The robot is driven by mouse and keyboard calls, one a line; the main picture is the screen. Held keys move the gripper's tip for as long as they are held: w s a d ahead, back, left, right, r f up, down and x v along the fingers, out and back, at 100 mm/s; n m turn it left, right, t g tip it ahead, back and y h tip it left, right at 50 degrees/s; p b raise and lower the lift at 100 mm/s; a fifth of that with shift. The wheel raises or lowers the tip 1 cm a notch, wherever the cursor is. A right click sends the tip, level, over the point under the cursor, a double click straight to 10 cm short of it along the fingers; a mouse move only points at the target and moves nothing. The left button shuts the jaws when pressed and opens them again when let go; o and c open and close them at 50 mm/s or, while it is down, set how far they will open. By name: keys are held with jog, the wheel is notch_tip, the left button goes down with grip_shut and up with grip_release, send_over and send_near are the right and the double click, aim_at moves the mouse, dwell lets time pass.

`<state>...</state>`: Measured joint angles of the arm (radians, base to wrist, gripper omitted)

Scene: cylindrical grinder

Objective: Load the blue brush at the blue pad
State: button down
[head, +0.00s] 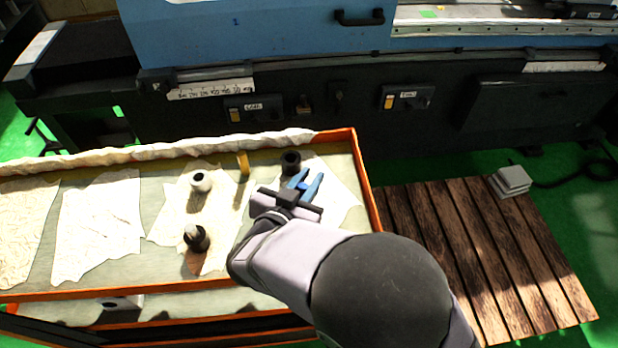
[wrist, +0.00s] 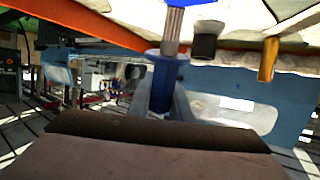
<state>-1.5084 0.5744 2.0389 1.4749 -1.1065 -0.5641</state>
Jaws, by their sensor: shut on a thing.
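The gripper also shows in the wrist view (wrist: 163,105), with a finger on each side of the brush. In the head view I cannot separate the brush from the fingers. I cannot clearly make out the blue pad in either view; small coloured patches show on the machine.
The orange-rimmed tray (head: 362,175) holds a black cylinder (head: 291,162), a yellow piece (head: 243,165), a white ring (head: 201,180) and a dark fitting (head: 196,238). The blue grinder (head: 250,35) stands behind. A wooden pallet (head: 470,250) with grey blocks (head: 511,181) lies at right.

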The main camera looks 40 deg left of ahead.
jog(key=shift+r+p, duration=2.4)
jog(key=shift+r, duration=0.2)
jog(key=shift+w, duration=0.1)
jog(key=w+d+f+m+h, duration=0.1)
jog(key=w+d, duration=0.2)
jog(key=w+d+m+h, duration=0.1)
jog(key=w+d+h, duration=0.1)
jog(key=w+d, duration=0.1)
jog(key=w+d+f+m+h, duration=0.1)
jog(key=w+d+m, duration=0.1)
jog(key=d, duration=0.3)
jog(key=shift+w+f+h, duration=0.3)
jog(key=shift+w+h, duration=0.1)
jog(key=shift+w, duration=0.15)
jog(key=w+d+f+m+g+h, duration=0.1)
jog(key=w+d+f+m+h, duration=0.15)
jog(key=d, duration=0.65)
jog(key=w+d+f+m+g+h, duration=0.1)
jog(key=d+m+h, duration=0.2)
jog(key=d, duration=0.5)
jog(key=w+d+f+m+g+h, duration=0.1)
jog(key=w+d+f+m+h, duration=0.15)
jog(key=d, duration=0.65)
jog(key=s+d+f+m+g+h+b, duration=0.1)
jog(key=s+d+f+g+b, duration=0.1)
jog(key=s+d+f+b, duration=0.2)
notch_tip(320, 180, down, 4)
jog(key=shift+s+d+r+h, duration=0.2)
jog(key=shift+s+d+h, duration=0.2)
jog(key=shift+d, duration=0.85)
